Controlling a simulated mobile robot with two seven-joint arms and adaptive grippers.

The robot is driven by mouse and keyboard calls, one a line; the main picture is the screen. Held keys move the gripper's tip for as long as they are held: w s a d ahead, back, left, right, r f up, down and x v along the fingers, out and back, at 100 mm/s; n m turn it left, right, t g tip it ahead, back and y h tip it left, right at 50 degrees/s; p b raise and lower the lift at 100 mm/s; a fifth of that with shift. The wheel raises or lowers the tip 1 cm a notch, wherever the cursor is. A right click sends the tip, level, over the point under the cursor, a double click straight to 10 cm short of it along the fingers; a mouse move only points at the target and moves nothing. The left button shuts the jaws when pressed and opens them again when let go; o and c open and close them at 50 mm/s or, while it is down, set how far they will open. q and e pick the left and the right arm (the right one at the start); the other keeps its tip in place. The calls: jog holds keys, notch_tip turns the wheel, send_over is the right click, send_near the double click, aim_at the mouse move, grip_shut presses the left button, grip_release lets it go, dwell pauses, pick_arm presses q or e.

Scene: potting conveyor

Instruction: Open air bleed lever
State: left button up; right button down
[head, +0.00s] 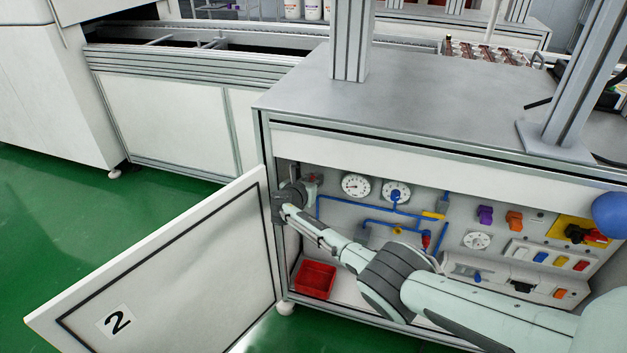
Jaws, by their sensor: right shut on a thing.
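My right arm reaches in from the right across the open cabinet. My right gripper (311,184) is at the upper left of the panel inside, by the left end of the blue air pipe (345,200). It is shut on a small part there, seemingly the air bleed lever. My left gripper is not in view.
The open door (170,265) marked 2 stands to the left. The panel carries gauges (356,186), yellow levers (433,215), a purple knob (485,214) and an orange knob (514,220). A red bin (316,278) sits at the cabinet's lower left. Green floor is clear at left.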

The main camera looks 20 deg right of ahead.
jog(key=c, duration=1.5)
grip_release()
jog(key=shift+c, duration=0.2)
jog(key=s+a, duration=0.7)
jog(key=s, duration=0.4)
jog(key=shift+a+r, duration=0.2)
jog(key=shift+a, duration=0.05)
